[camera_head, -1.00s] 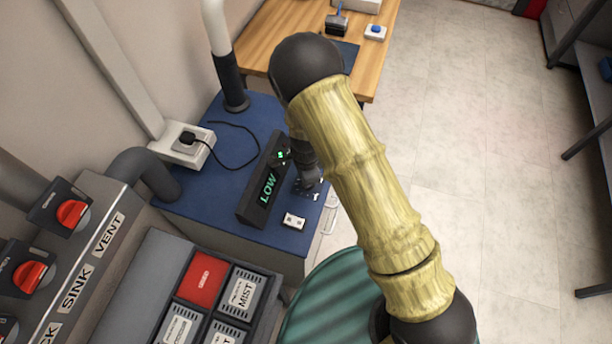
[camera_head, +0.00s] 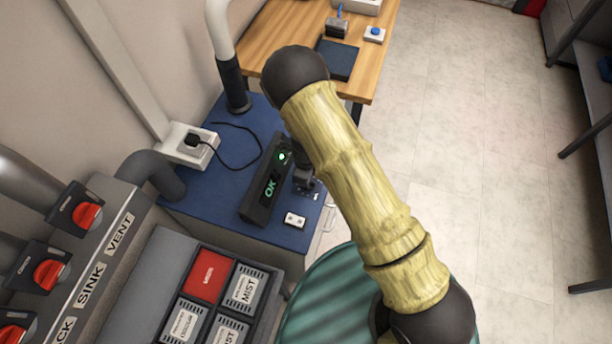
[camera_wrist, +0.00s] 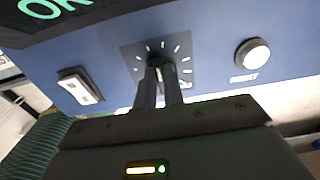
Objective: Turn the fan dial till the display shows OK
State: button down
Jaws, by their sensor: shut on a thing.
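The black display box (camera_head: 264,180) stands on the blue cabinet top and reads OK in green. The reading OK (camera_wrist: 45,8) also shows, partly cut off, in the wrist view. The fan dial (camera_wrist: 156,66) sits on a dark square plate with white tick marks on the blue panel. My gripper (camera_wrist: 161,75) has both fingers shut on the dial, and they hide most of it. In the head view my gripper (camera_head: 303,178) is beside the display box, partly hidden by my arm.
A white rocker switch (camera_wrist: 80,86) is left of the dial and a round white button (camera_wrist: 253,54) is right of it. A socket with a black plug (camera_head: 190,145) is on the wall. Red knobs (camera_head: 88,216) line the grey unit at left.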

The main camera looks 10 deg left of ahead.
jog(key=shift+w+a, duration=0.1)
jog(key=shift+a, duration=0.05)
jog(key=c, duration=1.5)
grip_release()
jog(key=shift+r, duration=0.1)
notch_tip(320, 180, up, 17)
jog(key=b, duration=0.1)
jog(key=shift+r, duration=0.15)
jog(key=s+d+r+n+t, duration=0.1)
jog(key=d+r+n, duration=0.3)
jog(key=d, duration=0.5)
jog(key=s+d+r+n, duration=0.3)
jog(key=d+r+n, duration=0.1)
jog(key=d+n, duration=0.4)
jog(key=s+d+r+n+t, duration=0.1)
jog(key=s+d+r+n, duration=0.2)
jog(key=d, duration=0.7)
notch_tip(320, 180, up, 2)
jog(key=n, duration=0.3)
jog(key=shift+d+n+t, duration=0.2)
jog(key=shift+n+t, duration=0.1)
jog(key=shift+n, duration=0.1)
